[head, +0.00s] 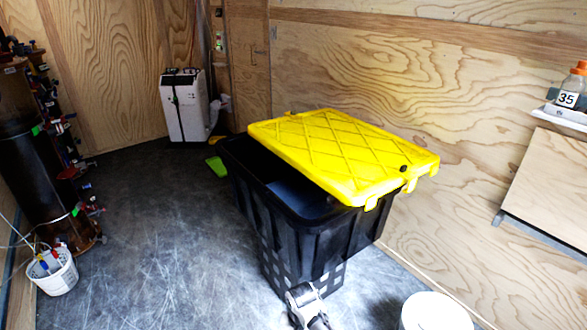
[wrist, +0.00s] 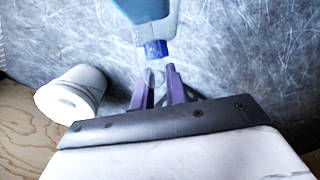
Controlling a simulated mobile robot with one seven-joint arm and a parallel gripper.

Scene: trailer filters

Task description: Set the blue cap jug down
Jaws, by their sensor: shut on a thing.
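The blue cap jug (wrist: 150,20) is at the top of the wrist view, cut off by the frame edge. It has a translucent body with bluish content and a blue cap (wrist: 156,49) pointing towards my gripper. My gripper (wrist: 160,72) has purple fingers close together, shut on a pale, clear part of the jug by the cap. The exact grip is hard to make out. Grey scuffed floor shows behind the jug; I cannot tell whether the jug touches it. The jug and my fingertips do not show in the head view.
A black tote (head: 300,230) with a skewed yellow lid (head: 345,155) stands in the middle. A white bucket (wrist: 72,95) is left in the wrist view. A white air unit (head: 185,105) and a small pail (head: 52,272) stand further off. Open floor (head: 160,230) lies left of the tote.

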